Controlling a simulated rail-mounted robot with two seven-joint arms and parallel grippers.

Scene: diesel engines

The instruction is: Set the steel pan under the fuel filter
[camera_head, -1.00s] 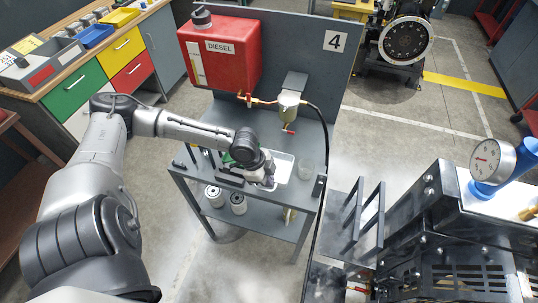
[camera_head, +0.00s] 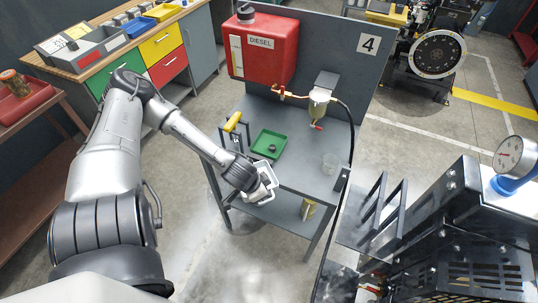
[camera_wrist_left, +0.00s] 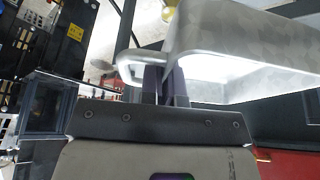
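The steel pan (camera_head: 268,172) is at the front left edge of the workbench in the head view, partly hidden by my left gripper (camera_head: 256,184). In the left wrist view the pan (camera_wrist_left: 245,50) fills the upper right, and my left gripper's fingers (camera_wrist_left: 164,86) are closed around its looped handle. The pan seems raised and tilted. The fuel filter (camera_head: 318,106), with a clear bowl and a red tap below, hangs on the grey back panel, behind and to the right of the pan. My right gripper is not in view.
A green tray (camera_head: 268,146) holding a small dark part lies on the bench (camera_head: 302,170). A yellow-handled tool (camera_head: 232,122) stands at the left. The red diesel tank (camera_head: 264,50) is above. Bench space under the filter is clear.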

